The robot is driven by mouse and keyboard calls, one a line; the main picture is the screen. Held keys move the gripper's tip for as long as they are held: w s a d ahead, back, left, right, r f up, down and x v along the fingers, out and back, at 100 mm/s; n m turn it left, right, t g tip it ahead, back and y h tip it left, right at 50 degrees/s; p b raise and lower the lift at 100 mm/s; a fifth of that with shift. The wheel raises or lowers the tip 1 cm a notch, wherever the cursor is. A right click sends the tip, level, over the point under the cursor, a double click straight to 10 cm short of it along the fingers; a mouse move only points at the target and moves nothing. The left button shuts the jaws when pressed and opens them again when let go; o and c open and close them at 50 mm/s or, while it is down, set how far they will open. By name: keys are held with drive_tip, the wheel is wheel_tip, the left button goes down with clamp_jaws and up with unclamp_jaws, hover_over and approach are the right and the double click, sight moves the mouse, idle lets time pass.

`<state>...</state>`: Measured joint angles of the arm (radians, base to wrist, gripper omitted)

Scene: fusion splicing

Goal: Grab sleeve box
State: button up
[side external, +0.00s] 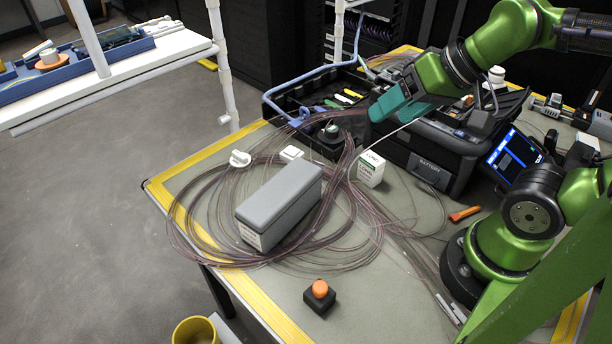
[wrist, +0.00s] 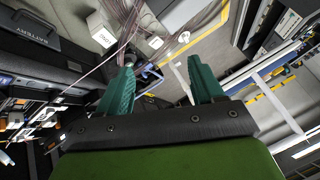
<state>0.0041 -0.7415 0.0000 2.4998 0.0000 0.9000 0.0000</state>
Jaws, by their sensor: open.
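A long grey box (side external: 280,198) with a white label on its end lies on the table among loops of thin cable. A small white carton (side external: 371,168) with a printed label stands upright behind it to the right, and it also shows in the wrist view (wrist: 101,32). I cannot read either label well enough to tell which is the sleeve box. My gripper (side external: 388,106) is in the air above the carton, near the tool case, apart from both boxes. In the wrist view its teal fingers (wrist: 162,76) are spread with nothing held between them.
Cable coils (side external: 200,200) spread around the grey box. An open tool case (side external: 318,102) and a dark case marked BATTERY (side external: 428,170) stand behind. A black block with an orange button (side external: 320,295) sits near the front edge. A small screen (side external: 513,153) is at right.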

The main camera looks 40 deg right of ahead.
drive_tip(key=w+d+f+g+h, duration=0.1)
drive_tip(key=w+d+f+g, duration=0.3)
drive_tip(key=w, duration=0.1)
drive_tip(key=n+g+h, duration=0.1)
drive_tip(key=n+g, duration=0.2)
hover_over(373, 158)
wheel_tip(373, 158, down, 2)
drive_tip(key=f, duration=1.1)
drive_tip(key=shift+s, duration=0.2)
drive_tip(key=shift+w+f, duration=0.2)
drive_tip(key=shift+f, duration=2.6)
drive_tip(key=shift+c, duration=0.2)
drive_tip(key=c, duration=1)
drive_tip(key=shift+r, duration=0.1)
drive_tip(key=shift+c, duration=0.2)
